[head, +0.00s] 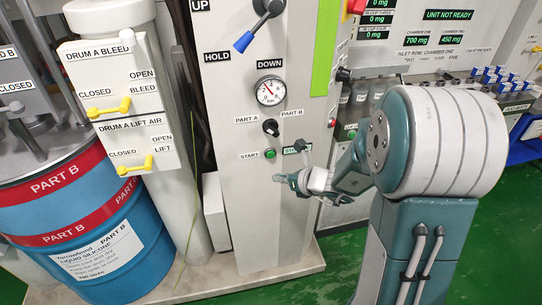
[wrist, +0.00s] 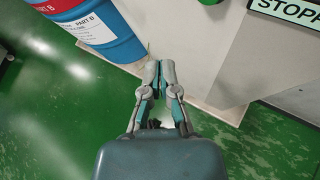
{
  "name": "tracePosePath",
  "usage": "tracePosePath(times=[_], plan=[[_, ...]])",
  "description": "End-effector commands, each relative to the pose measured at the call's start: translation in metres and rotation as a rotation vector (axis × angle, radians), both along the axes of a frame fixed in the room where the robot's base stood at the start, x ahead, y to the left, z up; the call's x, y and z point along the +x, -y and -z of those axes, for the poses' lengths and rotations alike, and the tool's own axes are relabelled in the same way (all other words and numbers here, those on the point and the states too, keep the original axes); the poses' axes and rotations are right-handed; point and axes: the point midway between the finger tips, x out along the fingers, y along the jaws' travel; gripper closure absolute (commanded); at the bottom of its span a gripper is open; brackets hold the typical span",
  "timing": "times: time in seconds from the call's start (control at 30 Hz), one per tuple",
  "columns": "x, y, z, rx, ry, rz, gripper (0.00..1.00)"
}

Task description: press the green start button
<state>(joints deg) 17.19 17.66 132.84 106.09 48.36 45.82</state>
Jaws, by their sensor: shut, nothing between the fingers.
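The green start button (head: 270,154) sits on the front of the grey-white panel, just right of its START label (head: 248,155). A green round part, likely the same button, is cut off at the top edge of the wrist view (wrist: 209,2), left of a lit display reading STOPP (wrist: 288,9). My gripper (head: 279,178) is shut and empty. In the head view its fingertips point left, a little below the button. In the wrist view my gripper (wrist: 159,66) shows its fingers together, with the button up and to the right. I see no contact.
A part A/part B selector knob (head: 271,128) and a pressure gauge (head: 270,91) are above the button. A blue-handled lever (head: 244,41) is higher. A blue drum (head: 85,225) and yellow valve handles (head: 109,108) stand left. The panel below the button is bare.

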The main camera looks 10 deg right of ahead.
Motion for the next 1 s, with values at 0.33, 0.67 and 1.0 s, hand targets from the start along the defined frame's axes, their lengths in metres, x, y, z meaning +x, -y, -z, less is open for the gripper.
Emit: tracePosePath(times=[0.33,0.67,1.0], plan=[[0.044,0.000,0.001,0.000,0.000,-0.001,1.00],[0.060,0.000,0.000,0.000,0.000,-0.001,1.00],[0.060,0.000,0.000,0.001,0.000,-0.001,1.00]])
